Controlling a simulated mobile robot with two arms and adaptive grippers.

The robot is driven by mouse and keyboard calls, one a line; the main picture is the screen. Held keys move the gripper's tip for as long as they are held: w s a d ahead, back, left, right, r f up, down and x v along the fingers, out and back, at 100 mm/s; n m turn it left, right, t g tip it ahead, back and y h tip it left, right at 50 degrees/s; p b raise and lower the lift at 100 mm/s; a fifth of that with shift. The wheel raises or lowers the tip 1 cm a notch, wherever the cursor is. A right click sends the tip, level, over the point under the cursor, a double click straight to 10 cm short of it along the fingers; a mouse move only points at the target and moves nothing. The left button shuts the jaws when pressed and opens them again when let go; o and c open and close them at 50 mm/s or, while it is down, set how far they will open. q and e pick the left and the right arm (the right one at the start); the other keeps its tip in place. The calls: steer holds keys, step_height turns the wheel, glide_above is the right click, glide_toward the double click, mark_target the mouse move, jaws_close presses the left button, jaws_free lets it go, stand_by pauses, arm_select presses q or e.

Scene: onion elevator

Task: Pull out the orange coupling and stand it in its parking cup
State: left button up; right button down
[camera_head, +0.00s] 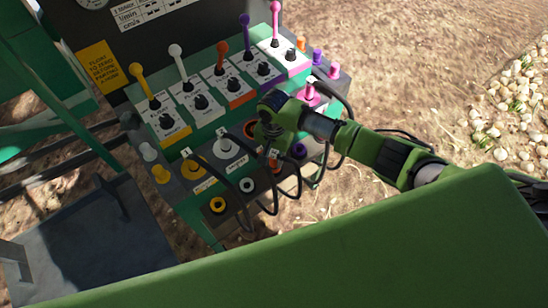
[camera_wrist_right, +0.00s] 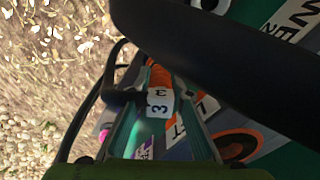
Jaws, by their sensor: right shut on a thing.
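In the right wrist view my right gripper (camera_wrist_right: 160,108) is shut on the orange coupling (camera_wrist_right: 160,76), which carries a white tag. In the head view the gripper (camera_head: 268,135) is over the panel's socket row, and it hides most of the coupling. An orange-ringed socket (camera_head: 249,129) shows beside it, and an orange ring with a dark, empty-looking middle (camera_wrist_right: 236,146) shows in the wrist view. Dark cups stand in the front row, one yellow-ringed (camera_head: 217,205) and one white-ringed (camera_head: 247,185). The orange cup is mostly hidden by the hoses and tag. My left gripper is not in view.
The yellow coupling (camera_head: 191,167) and white coupling (camera_head: 225,146) sit to the left, the pink coupling (camera_head: 311,92) to the right. Black hoses (camera_head: 268,200) loop in front of the panel. Coloured levers (camera_head: 222,52) rise behind.

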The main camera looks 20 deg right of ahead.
steer(key=c, duration=1.8)
jaws_free()
steer(key=shift+r, duration=0.1)
steer(key=shift+o, duration=1.4)
